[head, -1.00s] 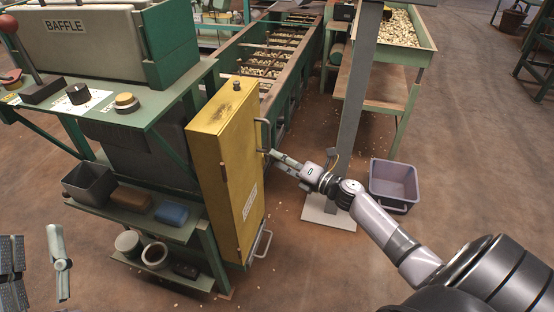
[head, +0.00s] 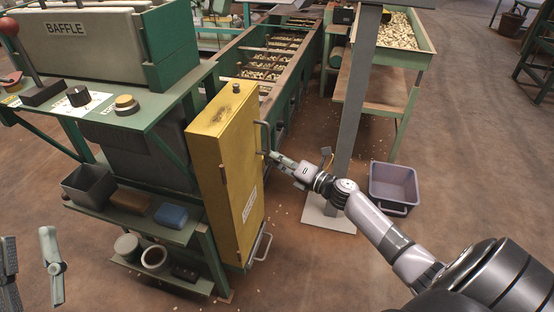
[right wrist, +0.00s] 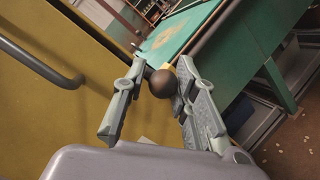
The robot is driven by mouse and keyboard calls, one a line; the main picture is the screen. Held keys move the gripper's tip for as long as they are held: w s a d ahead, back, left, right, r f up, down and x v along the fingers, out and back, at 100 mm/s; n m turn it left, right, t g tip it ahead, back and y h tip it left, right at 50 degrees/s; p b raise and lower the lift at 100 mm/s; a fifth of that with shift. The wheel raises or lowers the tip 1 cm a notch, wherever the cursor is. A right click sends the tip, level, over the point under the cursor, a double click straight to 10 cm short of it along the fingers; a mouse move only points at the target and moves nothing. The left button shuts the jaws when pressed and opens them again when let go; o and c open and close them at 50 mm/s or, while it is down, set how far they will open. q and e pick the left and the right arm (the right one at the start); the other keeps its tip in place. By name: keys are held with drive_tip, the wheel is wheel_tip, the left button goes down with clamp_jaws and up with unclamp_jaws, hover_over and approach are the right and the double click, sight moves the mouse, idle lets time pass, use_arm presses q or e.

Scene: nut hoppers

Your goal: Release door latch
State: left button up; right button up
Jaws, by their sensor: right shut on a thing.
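The yellow door (head: 225,165) is a tall panel at the end of the green machine, and it looks closed. It has an upper bar handle (head: 264,136) and a lower bar handle (head: 263,246). My right gripper (head: 273,156) is at the door's right edge, just below the upper handle. In the right wrist view a dark brown ball knob (right wrist: 163,83) sits between the fingertips, and the gripper is shut on it. The knob's stem is mostly hidden. My left gripper (head: 30,265) shows at the lower left with its fingers apart and empty.
A grey post (head: 352,110) on a white base plate stands close behind my right wrist. A purple-grey bin (head: 394,183) is on the floor to its right. Shelves with a grey bin (head: 90,185) stand left of the door.

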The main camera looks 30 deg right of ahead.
drive_tip(key=shift+f, duration=0.25)
clamp_jaws()
use_arm(q)
drive_tip(key=shift+w, duration=0.1)
